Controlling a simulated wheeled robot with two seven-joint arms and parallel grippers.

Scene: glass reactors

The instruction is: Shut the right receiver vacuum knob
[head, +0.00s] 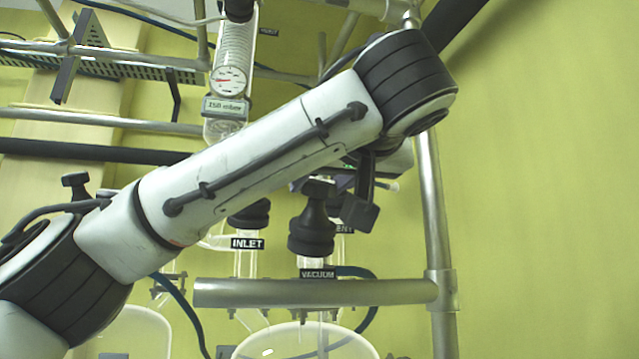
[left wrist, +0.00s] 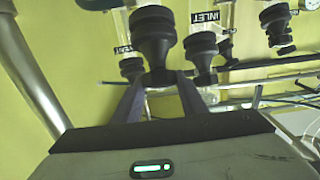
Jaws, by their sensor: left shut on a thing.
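The right receiver's vacuum knob (head: 312,225) is a black ribbed knob with a flat handle, upright above the VACUUM label (head: 318,273) in the head view. In the left wrist view the knob (left wrist: 152,32) is large and near, at the top centre. My left gripper (left wrist: 159,77) has its two fingers closed in on the knob's handle and is shut on it. In the head view my left forearm crosses the middle and hides most of this gripper. The handle's exact angle is hard to tell. My right gripper is in neither view.
The INLET knob (head: 250,214) stands close to the left of the vacuum knob. A VENT label (left wrist: 123,49) and knob are close behind. A metal rail (head: 300,292) runs below, joined to a vertical post (head: 432,215). A gauge (head: 228,81) hangs behind my arm.

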